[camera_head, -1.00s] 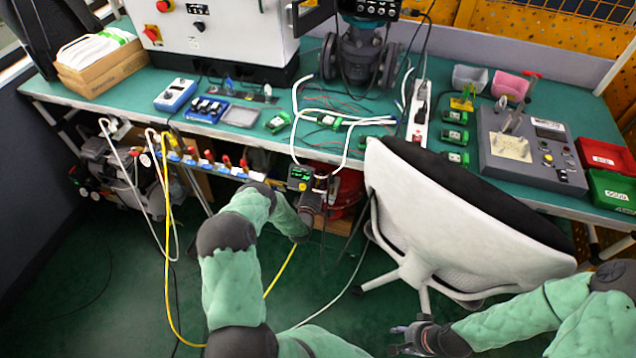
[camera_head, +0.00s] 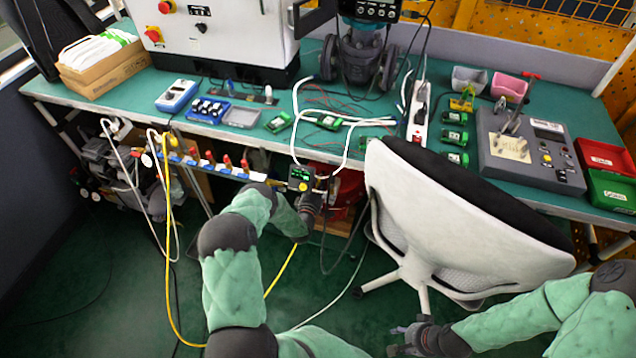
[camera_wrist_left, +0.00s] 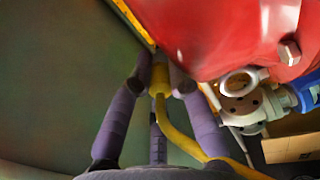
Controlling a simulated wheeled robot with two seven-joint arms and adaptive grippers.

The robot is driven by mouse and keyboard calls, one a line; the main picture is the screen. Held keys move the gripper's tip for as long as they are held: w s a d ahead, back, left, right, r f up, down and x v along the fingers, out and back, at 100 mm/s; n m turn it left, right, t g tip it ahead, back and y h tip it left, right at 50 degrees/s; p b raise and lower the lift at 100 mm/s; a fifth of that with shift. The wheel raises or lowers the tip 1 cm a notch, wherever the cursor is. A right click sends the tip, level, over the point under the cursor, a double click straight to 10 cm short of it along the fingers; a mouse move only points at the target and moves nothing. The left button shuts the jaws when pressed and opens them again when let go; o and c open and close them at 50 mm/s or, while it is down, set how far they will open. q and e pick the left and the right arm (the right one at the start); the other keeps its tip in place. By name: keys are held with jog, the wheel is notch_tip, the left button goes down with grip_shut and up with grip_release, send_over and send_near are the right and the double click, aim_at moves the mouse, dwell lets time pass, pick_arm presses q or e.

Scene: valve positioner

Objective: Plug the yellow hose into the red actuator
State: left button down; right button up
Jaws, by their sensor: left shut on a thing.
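The yellow hose (camera_head: 168,250) hangs in a long loop from the bench front to the floor in the head view. In the left wrist view, my left gripper (camera_wrist_left: 160,72) is shut on the end of the yellow hose (camera_wrist_left: 180,137), with a purple finger on each side. The red actuator (camera_wrist_left: 225,35) fills the upper right of that view, close to the hose end. I cannot tell whether they touch. In the head view the actuator (camera_head: 346,190) is partly hidden under the bench behind my left wrist. My right gripper (camera_head: 394,341) is open and empty at the bottom.
A white-backed chair (camera_head: 455,225) stands right of my left arm, against the bench. A manifold with red-handled valves (camera_head: 210,160) runs along the bench front. A compressor (camera_head: 105,170) stands at the left. The green bench (camera_head: 330,100) holds equipment. Floor is clear at lower left.

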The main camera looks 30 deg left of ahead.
pick_arm(q)
jog(key=shift+w+r, duration=0.25)
jog(key=shift+r, duration=0.05)
jog(key=shift+s+d+f+p, duration=0.25)
jog(key=shift+s+d+p, duration=0.1)
jog(key=shift+s, duration=0.7)
jog(key=shift+s+f, duration=0.1)
